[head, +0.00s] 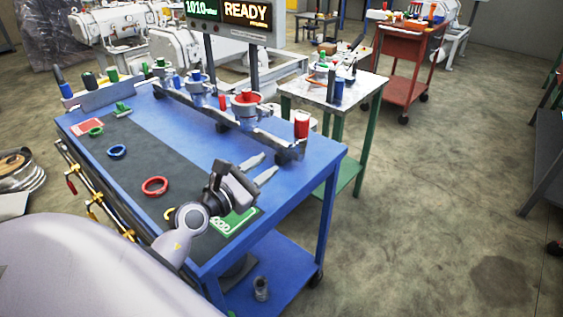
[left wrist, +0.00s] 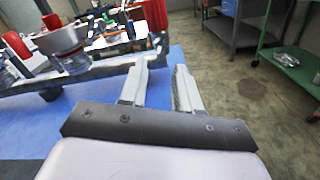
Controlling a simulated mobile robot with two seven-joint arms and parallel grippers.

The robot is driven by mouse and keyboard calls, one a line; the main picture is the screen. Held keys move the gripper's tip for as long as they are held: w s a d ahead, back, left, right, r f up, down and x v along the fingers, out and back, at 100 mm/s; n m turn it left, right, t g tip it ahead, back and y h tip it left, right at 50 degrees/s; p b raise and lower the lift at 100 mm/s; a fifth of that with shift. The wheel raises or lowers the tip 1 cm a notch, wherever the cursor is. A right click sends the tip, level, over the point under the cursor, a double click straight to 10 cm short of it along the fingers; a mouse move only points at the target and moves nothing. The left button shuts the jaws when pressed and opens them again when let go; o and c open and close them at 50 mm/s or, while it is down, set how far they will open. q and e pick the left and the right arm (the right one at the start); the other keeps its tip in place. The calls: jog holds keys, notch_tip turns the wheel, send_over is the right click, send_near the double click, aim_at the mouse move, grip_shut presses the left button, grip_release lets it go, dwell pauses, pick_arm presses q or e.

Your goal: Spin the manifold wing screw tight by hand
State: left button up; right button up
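The metal manifold (head: 222,108) runs along the back of the blue table, with a red-collared port (head: 246,104), a blue-collared port (head: 196,80) and a green-collared port (head: 160,68). The wing screw is too small to pick out. My left gripper (head: 270,164) is open and empty above the table's right part, in front of the manifold and apart from it. In the left wrist view its two fingers (left wrist: 161,66) are spread with nothing between them. The red-collared port (left wrist: 62,42) is left of the fingers there. My right gripper is not in view.
On the blue table (head: 315,170) lie a red ring (head: 155,187), a blue ring (head: 117,151) and a green ring (head: 96,132). A red cylinder (head: 301,126) stands at the manifold's right end. A display (head: 236,16) reads READY.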

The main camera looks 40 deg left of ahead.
aim_at(287, 150)
pick_arm(q)
jog(key=shift+w+d, duration=0.15)
jog(key=shift+w, duration=1.6)
jog(key=shift+w+d, duration=0.15)
jog(key=shift+w, duration=1.55)
grip_shut()
